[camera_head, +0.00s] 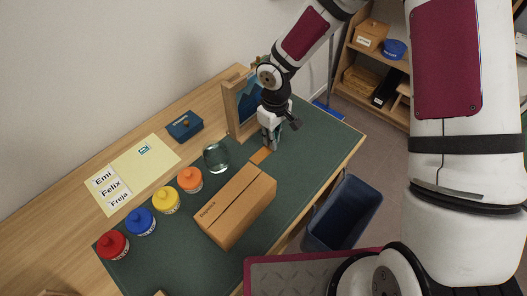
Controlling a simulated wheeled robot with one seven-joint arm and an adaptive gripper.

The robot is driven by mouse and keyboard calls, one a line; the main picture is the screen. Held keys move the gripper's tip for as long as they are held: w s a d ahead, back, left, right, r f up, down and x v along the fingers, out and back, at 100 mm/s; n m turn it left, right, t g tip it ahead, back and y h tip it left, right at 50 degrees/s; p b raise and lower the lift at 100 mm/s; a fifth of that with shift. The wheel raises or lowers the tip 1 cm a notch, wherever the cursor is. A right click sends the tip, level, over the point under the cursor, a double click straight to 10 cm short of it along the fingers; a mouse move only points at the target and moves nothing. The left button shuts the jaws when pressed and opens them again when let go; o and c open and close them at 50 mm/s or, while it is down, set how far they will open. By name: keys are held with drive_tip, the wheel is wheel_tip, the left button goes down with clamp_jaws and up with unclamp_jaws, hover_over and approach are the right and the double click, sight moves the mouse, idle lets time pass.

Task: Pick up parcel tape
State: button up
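My gripper (270,143) points down over the green desk mat, between the framed picture and the cardboard box. Its fingers are small and partly overlapped in this view, so I cannot tell if they are open or shut. A small flat orange-brown piece (260,156) lies on the mat just below and left of the fingertips. It may be the parcel tape, but its shape is too small to be sure. I cannot tell whether the fingers touch it. No other thing in view is clearly a tape roll.
A cardboard box (236,205) lies close to the gripper's front left. A glass (216,157) and several coloured-lid pots (166,200) stand left. A framed picture (246,104) stands behind. A blue bin (343,213) is beside the desk. The mat's right end is clear.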

drive_tip(key=shift+f, duration=0.75)
clamp_jaws()
